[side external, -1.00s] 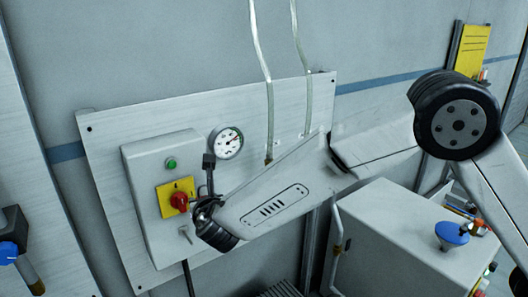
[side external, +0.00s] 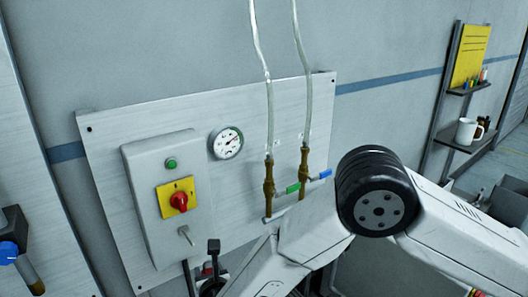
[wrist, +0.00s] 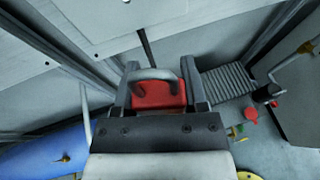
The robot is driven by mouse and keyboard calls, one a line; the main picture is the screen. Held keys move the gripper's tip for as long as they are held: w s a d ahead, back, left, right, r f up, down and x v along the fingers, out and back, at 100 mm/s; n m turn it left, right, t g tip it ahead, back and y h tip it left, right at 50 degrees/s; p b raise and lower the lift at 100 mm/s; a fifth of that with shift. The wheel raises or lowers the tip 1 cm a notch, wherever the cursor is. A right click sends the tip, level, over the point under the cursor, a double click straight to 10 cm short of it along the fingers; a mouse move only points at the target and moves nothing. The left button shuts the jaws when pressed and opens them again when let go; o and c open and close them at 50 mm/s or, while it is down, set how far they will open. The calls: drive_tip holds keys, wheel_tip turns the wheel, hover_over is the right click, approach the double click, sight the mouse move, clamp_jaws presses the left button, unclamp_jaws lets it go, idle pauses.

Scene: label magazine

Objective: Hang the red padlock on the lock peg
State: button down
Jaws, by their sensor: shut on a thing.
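The red padlock (wrist: 158,94) with its grey shackle (wrist: 152,74) is between the two fingers of my gripper (wrist: 160,84) in the wrist view. The fingers are shut on its body and the shackle stands clear of them. In the side view my gripper (side external: 210,268) is at the bottom edge, below the grey control box, with only a bit of red showing. A small grey peg (side external: 185,235), seemingly the lock peg, sticks out of the box's lower front. It is bare, and the padlock is below and apart from it.
The control box (side external: 150,213) carries a yellow-backed red switch (side external: 179,202) and a green button (side external: 171,163). A gauge (side external: 227,143) and brass valves (side external: 269,183) with hoses share the backing board. A ribbed grey object (wrist: 230,88) lies right of the padlock.

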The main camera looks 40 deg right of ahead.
drive_tip(key=shift+w, duration=0.3)
drive_tip(key=shift+w+f, duration=0.25)
drive_tip(key=shift+w, duration=1.3)
drive_tip(key=shift+w+f, duration=0.25)
drive_tip(key=shift+w, duration=1.3)
drive_tip(key=shift+w+f, duration=0.25)
drive_tip(key=shift+w, duration=1.3)
drive_tip(key=shift+c, duration=0.3)
unclamp_jaws()
drive_tip(key=v, duration=0.7)
drive_tip(key=shift+s, duration=0.3)
drive_tip(key=shift+r, duration=0.1)
